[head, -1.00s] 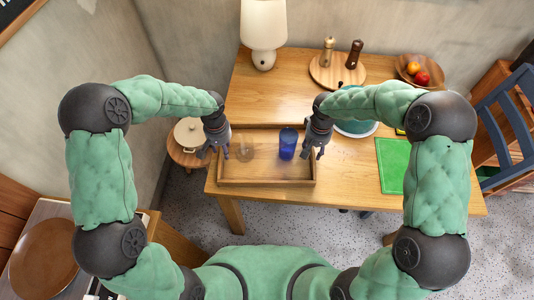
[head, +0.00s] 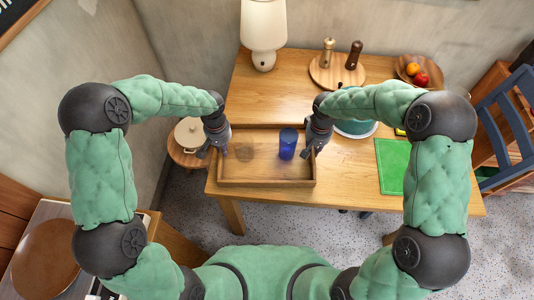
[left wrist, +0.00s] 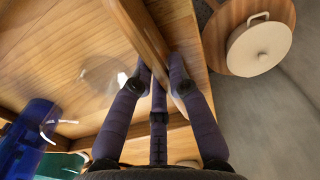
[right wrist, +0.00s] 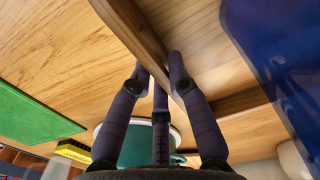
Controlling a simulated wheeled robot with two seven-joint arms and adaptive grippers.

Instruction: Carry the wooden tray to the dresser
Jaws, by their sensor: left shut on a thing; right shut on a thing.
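The wooden tray (head: 265,183) sits on the wooden table, near its front left edge. It holds a blue cup (head: 288,143) and a clear glass (head: 245,152), which also shows in the left wrist view (left wrist: 100,75). My left gripper (head: 214,150) is shut on the tray's left wall, and the left wrist view shows fingers on both sides of that wall (left wrist: 140,30). My right gripper (head: 313,147) is shut on the right wall, which shows between its fingers in the right wrist view (right wrist: 135,30). I cannot tell which furniture is the dresser.
A lamp (head: 264,30), a round board with two mills (head: 325,75) and a fruit bowl (head: 408,68) stand behind. A green mat (head: 393,165) lies right of the tray. A stool with a lidded pot (head: 189,132) is left of the table. A blue chair (head: 505,120) is at right.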

